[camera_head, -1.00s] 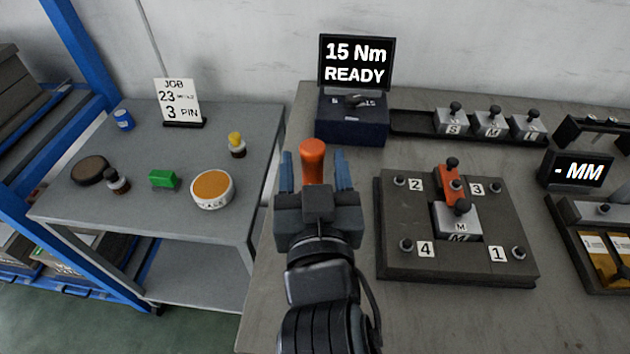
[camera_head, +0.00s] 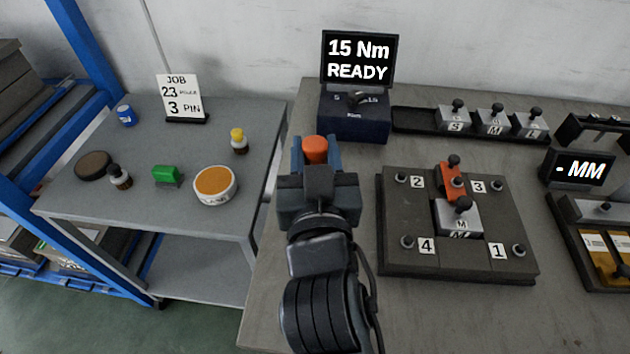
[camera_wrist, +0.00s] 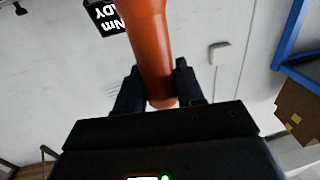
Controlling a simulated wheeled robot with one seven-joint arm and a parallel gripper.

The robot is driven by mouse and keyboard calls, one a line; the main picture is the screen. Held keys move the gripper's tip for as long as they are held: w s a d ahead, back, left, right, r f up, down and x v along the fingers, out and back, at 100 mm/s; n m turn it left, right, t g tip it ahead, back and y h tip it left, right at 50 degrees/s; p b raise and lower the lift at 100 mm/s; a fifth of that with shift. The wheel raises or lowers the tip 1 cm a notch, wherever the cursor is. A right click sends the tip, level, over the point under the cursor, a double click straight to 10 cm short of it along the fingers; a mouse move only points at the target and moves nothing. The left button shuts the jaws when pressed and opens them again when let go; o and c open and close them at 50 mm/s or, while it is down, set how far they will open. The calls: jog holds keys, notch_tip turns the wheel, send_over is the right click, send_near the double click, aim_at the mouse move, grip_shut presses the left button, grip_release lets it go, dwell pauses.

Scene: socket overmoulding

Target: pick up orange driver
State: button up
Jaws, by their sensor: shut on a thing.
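The orange driver (camera_head: 316,148) stands between the fingers of my gripper (camera_head: 316,158) at the left part of the grey bench. In the head view only its rounded top shows above my gripper; the rest is hidden behind the gripper and wrist. In the wrist view the orange driver (camera_wrist: 152,50) runs up between the two dark fingers of my gripper (camera_wrist: 158,88), which are shut on it.
A display box reading 15 Nm READY (camera_head: 354,115) stands just behind my gripper. To the right is a dark fixture plate (camera_head: 400,255) with numbered corners. A side table (camera_head: 90,215) with small bottles and tins is at the left.

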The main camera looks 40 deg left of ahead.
grip_shut()
jog(key=shift+r, duration=0.1)
